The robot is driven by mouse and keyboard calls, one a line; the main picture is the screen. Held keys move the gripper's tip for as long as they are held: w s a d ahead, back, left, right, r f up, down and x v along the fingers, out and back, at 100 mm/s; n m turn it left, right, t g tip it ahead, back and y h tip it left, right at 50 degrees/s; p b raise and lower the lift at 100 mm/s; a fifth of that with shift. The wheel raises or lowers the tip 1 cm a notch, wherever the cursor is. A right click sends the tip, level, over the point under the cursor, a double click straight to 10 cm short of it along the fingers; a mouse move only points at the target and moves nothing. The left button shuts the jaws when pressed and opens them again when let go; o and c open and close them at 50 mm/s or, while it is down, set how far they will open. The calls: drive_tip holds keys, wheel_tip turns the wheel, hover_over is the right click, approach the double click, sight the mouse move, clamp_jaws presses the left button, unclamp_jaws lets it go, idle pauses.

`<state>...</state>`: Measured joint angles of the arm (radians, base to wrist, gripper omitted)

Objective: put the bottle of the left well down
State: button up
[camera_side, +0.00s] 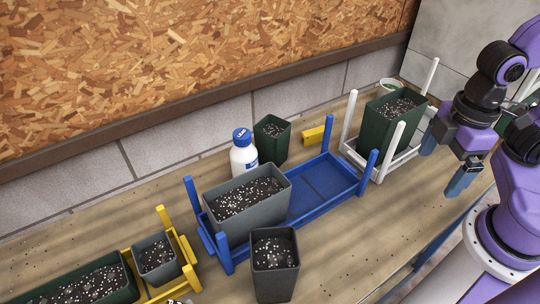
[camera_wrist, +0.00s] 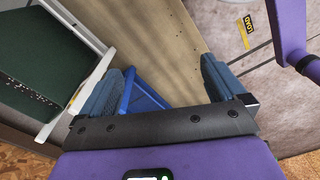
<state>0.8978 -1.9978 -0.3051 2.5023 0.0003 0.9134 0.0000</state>
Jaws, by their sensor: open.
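The bottle (camera_side: 243,155) is white with a blue cap. It stands upright at the back of the bench, behind a grey planter of soil (camera_side: 247,196) that hides its lower part. The grey planter sits in the left part of the blue rack (camera_side: 321,181); the rack's right part is empty. My gripper (camera_side: 447,160) is far to the right of the bottle, beyond the white rack, with its blue fingers apart and nothing held. Both fingers also show apart in the wrist view (camera_wrist: 160,88). The bottle is not in the wrist view.
A white rack (camera_side: 411,153) holds a dark green planter (camera_side: 376,132) between the blue rack and my gripper. A small green pot (camera_side: 270,145) stands right of the bottle. A dark grey pot (camera_side: 275,280) stands in front. A yellow rack (camera_side: 187,272) is at lower left.

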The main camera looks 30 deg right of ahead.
wheel_tip(320, 180, up, 10)
drive_tip(key=n, duration=1)
hover_over(246, 133)
wheel_tip(246, 133, down, 11)
drive_tip(key=shift+f, duration=0.2)
drive_tip(key=shift+w+a+f, duration=0.1)
drive_tip(key=shift+a+f, duration=0.1)
drive_tip(key=shift+f, duration=1.3)
drive_tip(key=shift+w+a+f, duration=0.1)
drive_tip(key=shift+a+f, duration=0.1)
drive_tip(key=shift+f, duration=1.25)
drive_tip(key=c, duration=1.7)
drive_tip(key=shift+r, duration=0.1)
clamp_jaws()
